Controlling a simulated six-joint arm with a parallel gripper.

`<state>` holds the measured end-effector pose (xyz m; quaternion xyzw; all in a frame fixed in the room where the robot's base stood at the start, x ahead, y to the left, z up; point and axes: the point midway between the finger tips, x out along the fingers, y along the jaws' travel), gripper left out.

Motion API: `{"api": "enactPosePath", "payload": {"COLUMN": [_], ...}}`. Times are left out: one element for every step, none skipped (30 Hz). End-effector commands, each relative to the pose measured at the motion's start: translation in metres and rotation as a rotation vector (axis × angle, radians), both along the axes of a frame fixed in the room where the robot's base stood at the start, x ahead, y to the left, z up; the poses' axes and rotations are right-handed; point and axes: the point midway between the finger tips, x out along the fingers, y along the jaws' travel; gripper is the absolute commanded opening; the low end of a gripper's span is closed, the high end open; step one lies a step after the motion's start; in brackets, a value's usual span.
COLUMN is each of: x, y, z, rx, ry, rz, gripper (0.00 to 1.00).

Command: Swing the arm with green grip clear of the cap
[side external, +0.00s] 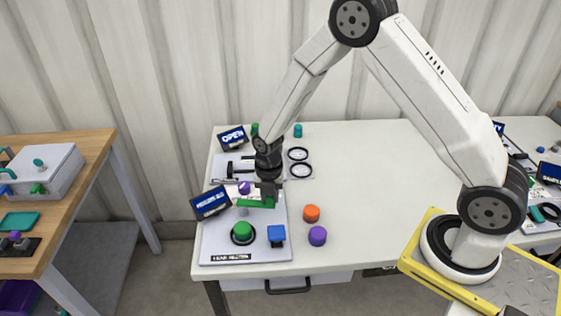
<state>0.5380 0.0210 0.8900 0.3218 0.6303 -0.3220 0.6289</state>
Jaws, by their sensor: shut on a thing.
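The arm with green grip (252,203) lies across the upper part of the light grey board on the table's left side. My gripper (268,200) points down and is shut on the right part of the green grip. A green round cap (242,231) sits in a black ring on the board, just below the green grip in the picture. I cannot tell whether the grip still overhangs the cap. The pivot of the arm is too small to make out.
A blue block (276,234) stands on the board right of the cap. An orange cylinder (312,213) and a purple cylinder (317,236) stand right of the board. A tilted sign (211,203) stands at its left. The table's middle right is clear.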

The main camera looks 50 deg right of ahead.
Motion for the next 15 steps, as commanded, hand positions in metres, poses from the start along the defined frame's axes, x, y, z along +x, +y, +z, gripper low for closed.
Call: {"api": "enactPosePath", "payload": {"x": [0.0013, 0.0013, 0.0015, 0.0014, 0.0014, 0.0013, 0.0012, 0.0011, 0.0010, 0.0009, 0.0009, 0.0008, 0.0007, 0.0007, 0.0007], "y": [-0.0015, -0.0015, -0.0015, -0.0014, -0.0014, -0.0013, -0.0011, -0.0010, -0.0010, -0.0009, -0.0009, -0.0008, -0.0008, -0.0008, -0.0008], "z": [0.0008, 0.0008, 0.0008, 0.0007, 0.0007, 0.0006, 0.0006, 0.0005, 0.0005, 0.0004, 0.0004, 0.0003, 0.0003, 0.0003, 0.0005], "rx": [-0.002, -0.002, -0.002, -0.002, -0.002, -0.002, -0.001, -0.001, -0.001, -0.001, -0.001, -0.002, -0.001, -0.001, -0.001], "ry": [-0.004, -0.004, -0.004, -0.004, -0.004, -0.004, -0.003, -0.003, -0.003, -0.003, -0.003, -0.003, -0.002, -0.002, -0.002], "rz": [0.004, 0.004, 0.004, 0.004, 0.003, 0.003, 0.003, 0.002, 0.002, 0.002, 0.002, 0.002, 0.002, 0.001, 0.001], "gripper": [0.00, 0.00, 0.45, 0.55, 0.64, 0.68, 0.68, 0.68, 0.68, 0.68, 0.68, 0.68, 0.68, 0.68, 0.68]}}
